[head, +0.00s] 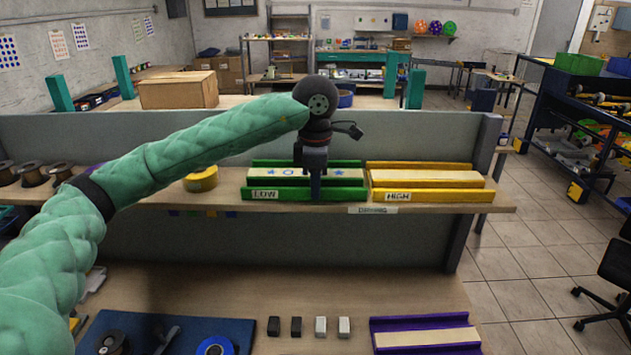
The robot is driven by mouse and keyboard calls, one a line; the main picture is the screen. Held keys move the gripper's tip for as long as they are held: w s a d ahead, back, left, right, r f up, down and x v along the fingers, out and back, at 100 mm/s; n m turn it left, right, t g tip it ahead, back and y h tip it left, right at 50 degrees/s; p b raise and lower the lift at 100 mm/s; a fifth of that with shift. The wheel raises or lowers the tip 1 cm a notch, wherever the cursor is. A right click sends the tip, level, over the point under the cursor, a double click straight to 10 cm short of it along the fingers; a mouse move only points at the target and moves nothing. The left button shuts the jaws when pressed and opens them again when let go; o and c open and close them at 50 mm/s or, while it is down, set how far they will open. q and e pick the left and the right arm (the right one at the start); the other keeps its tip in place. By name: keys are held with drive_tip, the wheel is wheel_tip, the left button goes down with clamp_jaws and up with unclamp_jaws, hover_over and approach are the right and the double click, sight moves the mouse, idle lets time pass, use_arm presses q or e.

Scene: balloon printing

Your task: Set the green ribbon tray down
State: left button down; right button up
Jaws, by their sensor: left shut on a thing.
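The green ribbon tray (262,194) is on the raised shelf, in the middle of the head view. It has green walls, a "LOW" label at its front and a pale ribbon with blue marks inside. My left gripper (315,192) reaches it from above, pointing down, and is shut on it at the front wall right of the label. The tray looks level and at shelf height; whether its underside touches the shelf cannot be told. The gripper hides part of the tray's middle. My right gripper does not show.
A yellow tray (430,182) marked "HIGH" stands close to the right of the green one. A yellow tape roll (201,180) and several dark spools stand to the left. Below, the bench holds a purple tray (380,324), small blocks and a blue mat (243,328).

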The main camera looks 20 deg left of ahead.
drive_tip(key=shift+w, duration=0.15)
use_arm(q)
drive_tip(key=c, duration=1.5)
unclamp_jaws()
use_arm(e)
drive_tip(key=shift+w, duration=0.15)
use_arm(q)
drive_tip(key=shift+r, duration=0.1)
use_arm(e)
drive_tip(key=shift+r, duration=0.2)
